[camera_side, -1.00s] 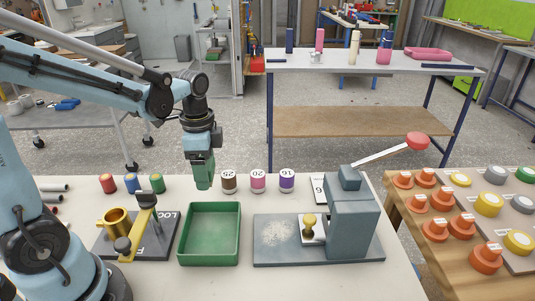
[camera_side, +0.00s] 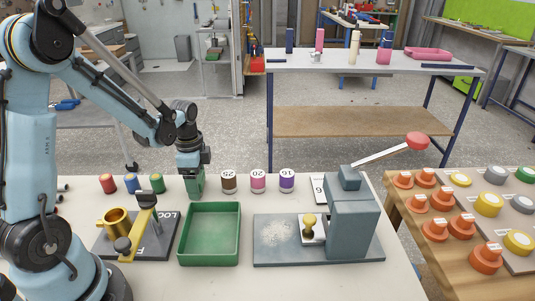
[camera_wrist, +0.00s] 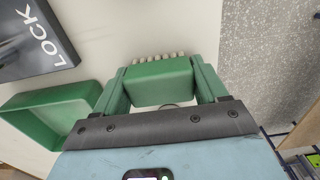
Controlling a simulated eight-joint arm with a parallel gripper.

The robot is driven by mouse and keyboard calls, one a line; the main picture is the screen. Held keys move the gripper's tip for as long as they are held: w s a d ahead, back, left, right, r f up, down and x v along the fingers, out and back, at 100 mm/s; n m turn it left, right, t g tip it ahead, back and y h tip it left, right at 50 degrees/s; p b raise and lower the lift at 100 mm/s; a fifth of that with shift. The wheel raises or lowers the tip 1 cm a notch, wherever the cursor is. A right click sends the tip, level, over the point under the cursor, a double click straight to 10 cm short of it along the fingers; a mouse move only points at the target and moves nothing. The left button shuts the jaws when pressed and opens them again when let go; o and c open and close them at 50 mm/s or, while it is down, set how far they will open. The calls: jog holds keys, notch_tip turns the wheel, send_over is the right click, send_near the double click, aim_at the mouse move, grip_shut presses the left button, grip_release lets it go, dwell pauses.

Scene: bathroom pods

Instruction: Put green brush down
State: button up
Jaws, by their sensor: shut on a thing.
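The green brush (camera_wrist: 158,82) is a green block with a row of pale bristles along its far edge in the wrist view. My gripper (camera_wrist: 162,76) is shut on it, with one green finger at each end of the block. In the side view my gripper (camera_side: 196,187) points down behind the green tray, just right of the green-topped can. The brush is hard to tell from the green fingers there. Whether it touches the table is unclear.
The green tray (camera_side: 239,232) stands empty in front of my gripper. The LOCK plate (camera_side: 163,247) with its brass cup is left of it. Red, blue and green cans (camera_side: 157,184) stand left; numbered cans (camera_side: 229,183) stand right. A grey press (camera_side: 352,220) is farther right.

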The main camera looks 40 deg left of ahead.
jog(key=o, duration=1.1)
jog(key=shift+f, duration=0.15)
notch_tip(320, 180, up, 12)
jog(key=s+d+r+n+t, duration=0.1)
jog(key=s+d+n+t, duration=0.1)
jog(key=d, duration=0.4)
jog(key=s+d+n+t, duration=0.2)
jog(key=d+n+t, duration=0.3)
jog(key=d+n, duration=0.2)
jog(key=shift+s+r, duration=0.3)
jog(key=shift+r, duration=0.1)
